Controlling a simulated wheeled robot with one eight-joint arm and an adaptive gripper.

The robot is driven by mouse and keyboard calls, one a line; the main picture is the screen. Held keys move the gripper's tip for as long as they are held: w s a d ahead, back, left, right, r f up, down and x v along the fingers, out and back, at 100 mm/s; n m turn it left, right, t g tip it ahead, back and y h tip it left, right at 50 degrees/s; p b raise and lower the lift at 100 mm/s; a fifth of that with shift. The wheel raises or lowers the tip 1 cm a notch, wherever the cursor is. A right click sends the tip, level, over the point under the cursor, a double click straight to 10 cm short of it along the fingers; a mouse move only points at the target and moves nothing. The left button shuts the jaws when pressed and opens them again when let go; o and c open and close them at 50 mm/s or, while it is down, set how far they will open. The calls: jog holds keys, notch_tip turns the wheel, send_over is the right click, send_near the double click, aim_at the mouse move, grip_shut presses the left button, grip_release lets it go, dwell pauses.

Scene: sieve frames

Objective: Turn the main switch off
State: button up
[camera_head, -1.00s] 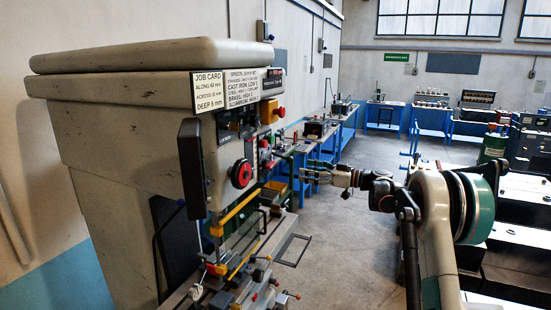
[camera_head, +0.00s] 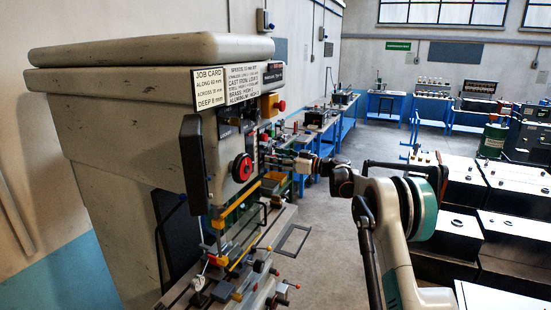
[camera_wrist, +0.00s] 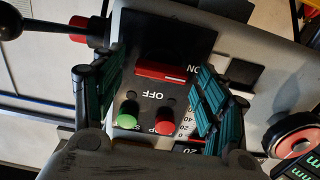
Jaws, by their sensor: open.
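The main switch (camera_wrist: 161,73) is a red bar on a black plate in the wrist view. It lies crosswise, and a white mark on its right end points toward the ON lettering. The OFF lettering shows below it, upside down. My gripper (camera_wrist: 160,82) is open, with one green-black finger on each side of the switch; I cannot tell whether either touches it. In the head view my gripper (camera_head: 288,160) reaches left to the front of the grey machine (camera_head: 120,140). The switch is not clear in that view.
Below the switch in the wrist view are a green button (camera_wrist: 127,117) and a red button (camera_wrist: 165,123). A red knob (camera_wrist: 292,138) is at right, and a black-handled lever (camera_wrist: 45,30) at upper left. Open floor (camera_head: 325,230) lies right of the machine.

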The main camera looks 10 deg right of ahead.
jog(key=shift+w+a, duration=0.1)
jog(key=shift+c, duration=0.6)
jog(key=c, duration=0.9)
jog(key=shift+b, duration=0.3)
jog(key=m+b, duration=0.4)
jog(key=m, duration=0.5)
jog(key=m+b, duration=0.4)
jog(key=m, duration=0.4)
jog(key=shift+w+f+m, duration=0.15)
jog(key=shift+f+m, duration=0.05)
jog(key=shift+m, duration=0.2)
jog(key=shift+c, duration=0.3)
jog(key=o, duration=1.1)
jog(key=shift+d, duration=0.2)
